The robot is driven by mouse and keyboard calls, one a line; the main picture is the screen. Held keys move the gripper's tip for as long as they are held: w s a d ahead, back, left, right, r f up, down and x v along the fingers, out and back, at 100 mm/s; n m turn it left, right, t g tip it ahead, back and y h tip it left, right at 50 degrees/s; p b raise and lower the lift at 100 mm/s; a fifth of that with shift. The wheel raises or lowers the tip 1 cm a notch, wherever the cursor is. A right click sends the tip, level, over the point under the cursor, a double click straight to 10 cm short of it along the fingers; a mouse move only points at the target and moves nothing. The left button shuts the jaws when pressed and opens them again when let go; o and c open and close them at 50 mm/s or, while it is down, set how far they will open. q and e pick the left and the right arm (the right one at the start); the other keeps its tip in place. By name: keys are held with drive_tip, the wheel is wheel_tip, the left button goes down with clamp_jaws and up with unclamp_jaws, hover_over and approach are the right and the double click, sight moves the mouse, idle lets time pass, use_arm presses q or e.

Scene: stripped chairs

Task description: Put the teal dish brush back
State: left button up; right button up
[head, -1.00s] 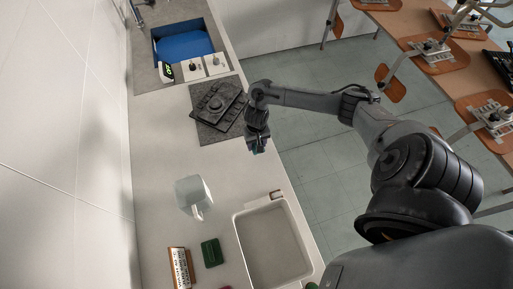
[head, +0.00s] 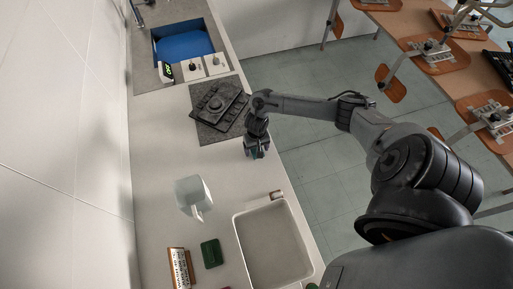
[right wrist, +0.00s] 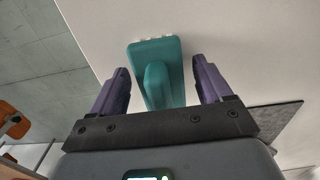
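The teal dish brush (right wrist: 160,78) lies on the pale counter in the right wrist view, with white bristle tufts along its far edge. My right gripper (right wrist: 160,64) is open, its two purple fingers on either side of the brush with narrow gaps to it. In the head view my right gripper (head: 257,151) points down at the counter's right edge and mostly hides the brush. My left gripper is not in view.
A white jug (head: 190,193), green sponge (head: 211,253), lettered sign (head: 180,268) and pale sink basin (head: 271,248) are nearer. A dark mat (head: 204,132) with a black tray (head: 217,104) lies behind. Counter is clear left of my gripper.

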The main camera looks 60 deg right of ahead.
drive_tip(key=shift+r, duration=0.1)
wheel_tip(320, 180, up, 10)
drive_tip(key=shift+d+r+p, duration=0.1)
drive_tip(key=shift+r+p, duration=0.15)
drive_tip(key=shift+p, duration=0.9)
drive_tip(key=shift+r+p, duration=0.3)
drive_tip(key=shift+r, duration=0.5)
drive_tip(key=shift+s, duration=0.1)
